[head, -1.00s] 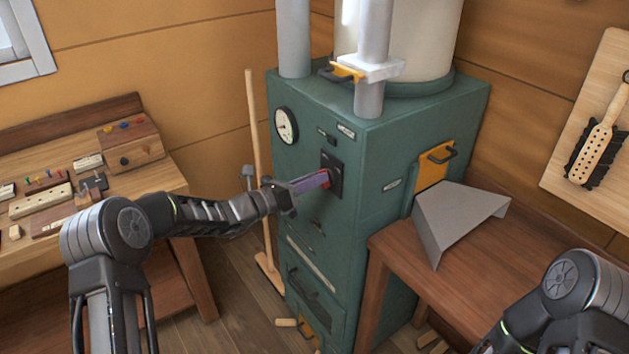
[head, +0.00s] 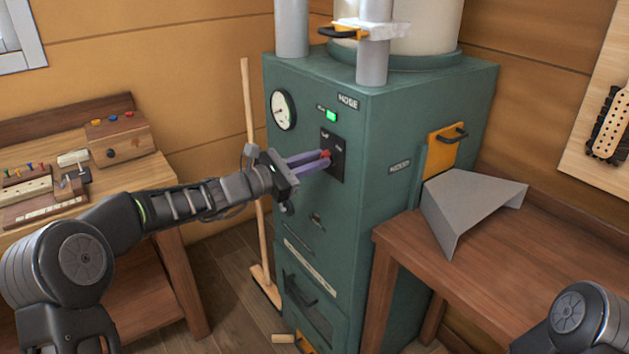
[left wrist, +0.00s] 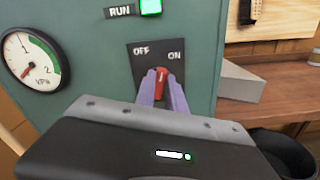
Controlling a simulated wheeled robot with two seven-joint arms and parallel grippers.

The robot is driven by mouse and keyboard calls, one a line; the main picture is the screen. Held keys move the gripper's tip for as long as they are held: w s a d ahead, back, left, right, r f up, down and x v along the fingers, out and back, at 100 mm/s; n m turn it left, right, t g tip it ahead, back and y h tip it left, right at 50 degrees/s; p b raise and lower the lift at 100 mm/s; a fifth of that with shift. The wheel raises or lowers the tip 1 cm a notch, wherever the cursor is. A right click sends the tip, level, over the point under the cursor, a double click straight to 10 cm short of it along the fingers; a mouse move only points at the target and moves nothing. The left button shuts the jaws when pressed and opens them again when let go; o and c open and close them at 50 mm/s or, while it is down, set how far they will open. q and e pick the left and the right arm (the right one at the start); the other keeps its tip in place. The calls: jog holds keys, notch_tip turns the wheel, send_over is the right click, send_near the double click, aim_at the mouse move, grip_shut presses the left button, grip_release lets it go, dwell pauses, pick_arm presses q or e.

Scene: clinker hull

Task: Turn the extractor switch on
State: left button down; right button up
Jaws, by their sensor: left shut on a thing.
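The extractor (head: 345,240) is a tall green cabinet. Its red switch (left wrist: 161,82) sits on a black plate (left wrist: 143,54) marked OFF at left and ON at right. In the left wrist view the red knob points up and slightly right, between the marks. My left gripper (head: 326,158) has its two purple fingers closed on the knob, which shows between their tips (left wrist: 161,88). The RUN lamp (head: 331,115) above the plate is lit green. My right gripper is not in view; only part of my right arm shows at lower right.
A round gauge (head: 283,110) is left of the switch, its needle low. A broom (head: 250,170) leans beside the cabinet. A workbench (head: 60,215) stands left, and a brown table (head: 480,250) with a grey metal hood (head: 470,205) stands right.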

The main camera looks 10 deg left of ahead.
pick_arm(q)
jog(key=shift+d+f+m+b, duration=0.1)
jog(key=shift+f+m+b, duration=0.05)
jog(key=shift+m+b, duration=1.85)
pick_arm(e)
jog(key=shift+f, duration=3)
pick_arm(q)
jog(key=shift+n, duration=0.3)
jog(key=c, duration=1.4)
grip_release()
jog(key=shift+s, duration=0.1)
jog(key=b+v, duration=0.1)
jog(key=v, duration=0.6)
jog(key=shift+s+a, duration=0.3)
jog(key=shift+a, duration=0.05)
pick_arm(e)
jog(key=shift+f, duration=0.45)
